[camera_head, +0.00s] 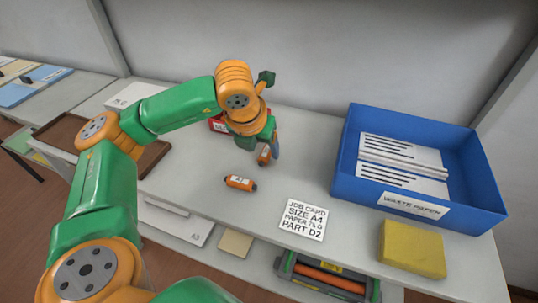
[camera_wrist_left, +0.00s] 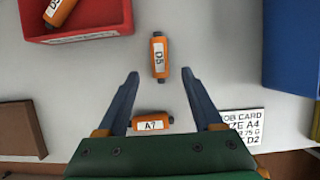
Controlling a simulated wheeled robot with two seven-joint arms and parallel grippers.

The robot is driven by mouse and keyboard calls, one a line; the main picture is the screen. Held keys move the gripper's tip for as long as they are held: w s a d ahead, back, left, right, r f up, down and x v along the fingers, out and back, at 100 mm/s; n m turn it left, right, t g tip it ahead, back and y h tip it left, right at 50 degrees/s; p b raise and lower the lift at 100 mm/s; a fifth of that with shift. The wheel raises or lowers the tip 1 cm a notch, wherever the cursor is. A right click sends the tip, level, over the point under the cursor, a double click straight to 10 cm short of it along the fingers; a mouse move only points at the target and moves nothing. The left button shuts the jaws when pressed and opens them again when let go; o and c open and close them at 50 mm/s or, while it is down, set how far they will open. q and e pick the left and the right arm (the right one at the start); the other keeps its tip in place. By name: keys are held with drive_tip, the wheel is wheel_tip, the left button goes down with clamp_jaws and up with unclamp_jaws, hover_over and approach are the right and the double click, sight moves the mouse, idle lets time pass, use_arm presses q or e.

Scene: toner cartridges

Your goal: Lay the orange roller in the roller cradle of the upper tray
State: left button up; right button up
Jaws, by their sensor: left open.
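My left gripper (camera_head: 272,146) is open over the worktop, fingers pointing down; it also shows in the left wrist view (camera_wrist_left: 160,75). A short orange cylinder marked D5 (camera_wrist_left: 158,50) appears between and just beyond its fingertips, not gripped. In the head view it is partly hidden by the gripper (camera_head: 264,156). Another orange cylinder marked A7 (camera_head: 240,183) lies on the worktop; it shows near the palm in the wrist view (camera_wrist_left: 151,122). A longer orange roller (camera_head: 330,279) lies in a dark grey and green frame (camera_head: 283,264) below the worktop's front edge. I cannot tell which is the upper tray.
A red bin (camera_wrist_left: 88,36) holds another orange cylinder (camera_wrist_left: 60,10). A blue waste-paper bin (camera_head: 344,165), a job card (camera_head: 304,218) reading PART D2 and a yellow sponge (camera_head: 412,249) stand to the right. A brown tray (camera_head: 152,157) is at left.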

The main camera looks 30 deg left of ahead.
sight(264, 155)
use_arm(q)
drive_tip(key=x, duration=0.3)
drive_tip(key=shift+w+f, duration=0.1)
drive_tip(key=shift+f, duration=0.15)
clamp_jaws()
drive_tip(key=shift+r, duration=0.15)
